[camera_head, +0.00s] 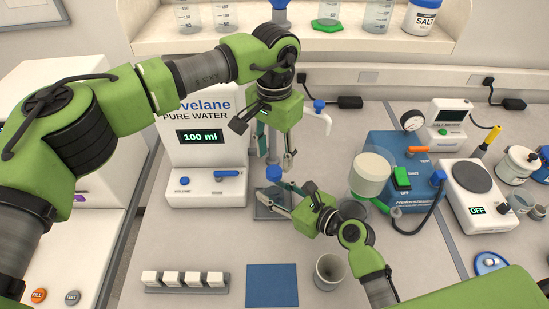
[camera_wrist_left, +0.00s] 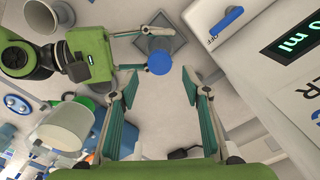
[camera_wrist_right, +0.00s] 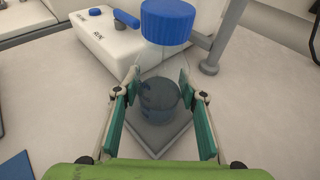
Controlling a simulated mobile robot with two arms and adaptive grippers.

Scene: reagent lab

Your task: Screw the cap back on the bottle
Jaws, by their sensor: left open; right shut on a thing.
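The clear bottle (camera_wrist_right: 158,102) stands upright on a grey square plate (camera_wrist_right: 152,145), with dark liquid low inside. The blue cap (camera_wrist_right: 167,22) sits on top of the bottle; how tightly it is screwed cannot be told. The cap also shows in the head view (camera_head: 274,173) and in the left wrist view (camera_wrist_left: 160,60). My right gripper (camera_head: 281,193) is shut on the bottle's body below the cap, with one finger on each side. My left gripper (camera_head: 274,156) is open and empty above the cap, its fingers pointing down. In the left wrist view the cap lies beyond and between the open fingertips.
The water dispenser (camera_head: 203,150) stands close on the left. A blue pump unit (camera_head: 400,150) with a pale round vessel (camera_head: 371,172) stands to the right. A beaker (camera_head: 330,270), a blue mat (camera_head: 272,286) and white blocks (camera_head: 188,280) lie in front.

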